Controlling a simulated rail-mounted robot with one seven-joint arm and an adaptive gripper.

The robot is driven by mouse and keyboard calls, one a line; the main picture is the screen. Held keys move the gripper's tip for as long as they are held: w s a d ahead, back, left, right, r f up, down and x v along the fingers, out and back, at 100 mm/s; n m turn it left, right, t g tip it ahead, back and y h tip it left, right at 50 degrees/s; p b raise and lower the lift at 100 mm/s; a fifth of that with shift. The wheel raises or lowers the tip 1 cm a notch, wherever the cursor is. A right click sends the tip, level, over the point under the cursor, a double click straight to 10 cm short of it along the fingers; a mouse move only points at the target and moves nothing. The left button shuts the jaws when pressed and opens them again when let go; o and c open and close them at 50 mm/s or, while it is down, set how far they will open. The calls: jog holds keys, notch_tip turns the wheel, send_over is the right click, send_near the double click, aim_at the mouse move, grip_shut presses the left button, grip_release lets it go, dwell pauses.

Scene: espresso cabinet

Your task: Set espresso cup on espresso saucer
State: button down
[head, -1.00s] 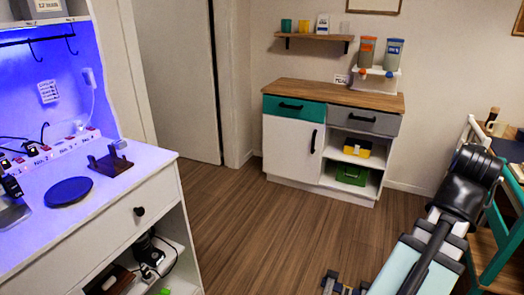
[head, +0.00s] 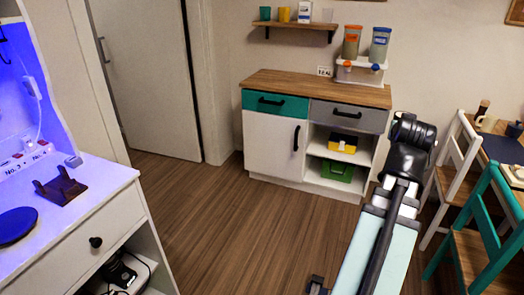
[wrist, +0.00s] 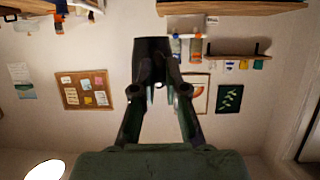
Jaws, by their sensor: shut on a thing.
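In the wrist view my gripper (wrist: 157,92) is shut on a dark thing (wrist: 153,50), which sticks out past the fingertips. It is probably the espresso cup, but its shape is too dark to be sure. A dark blue round dish (head: 14,226) lies on the white counter at the left edge of the head view, partly cut off. I cannot tell whether it is the espresso saucer. The gripper and what it holds are not clearly seen in the head view; my arm shows at lower right. The held thing is well away from the counter.
A brown stand (head: 61,187) sits on the white counter (head: 105,188). A wood-topped cabinet (head: 320,88) with dispensers (head: 366,50) stands at the back. Chairs (head: 470,220) and a table (head: 508,150) are at right. The floor (head: 215,215) between is clear. The wrist view is upside down.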

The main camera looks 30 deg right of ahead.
jog(key=w+a+r+n+t+y+p, duration=0.1)
jog(key=w+a, duration=0.2)
jog(key=w, duration=0.3)
jog(key=w+a+r+n+t+y+p, duration=0.1)
jog(key=w+a+n+t, duration=0.1)
jog(key=w+a, duration=0.35)
jog(key=w+a+r+n+t+y+p, duration=0.25)
jog(key=w+a+n+y+p, duration=0.2)
jog(key=w+a, duration=1.45)
notch_tip(320, 180, up, 4)
jog(key=n+g+y+p, duration=0.3)
jog(key=n+y+p, duration=0.6)
jog(key=n+y, duration=0.5)
send_over(11, 227)
jog(key=s+d, duration=0.4)
jog(key=s, duration=0.1)
jog(key=shift+m+y, duration=0.35)
jog(key=f+p, duration=0.1)
jog(key=f, duration=0.8)
jog(key=f+p, duration=0.1)
jog(key=f, duration=0.9)
jog(key=shift+w+a+p, duration=0.15)
jog(key=shift+w+p, duration=0.05)
jog(key=shift+p, duration=0.15)
jog(key=shift+f, duration=0.2)
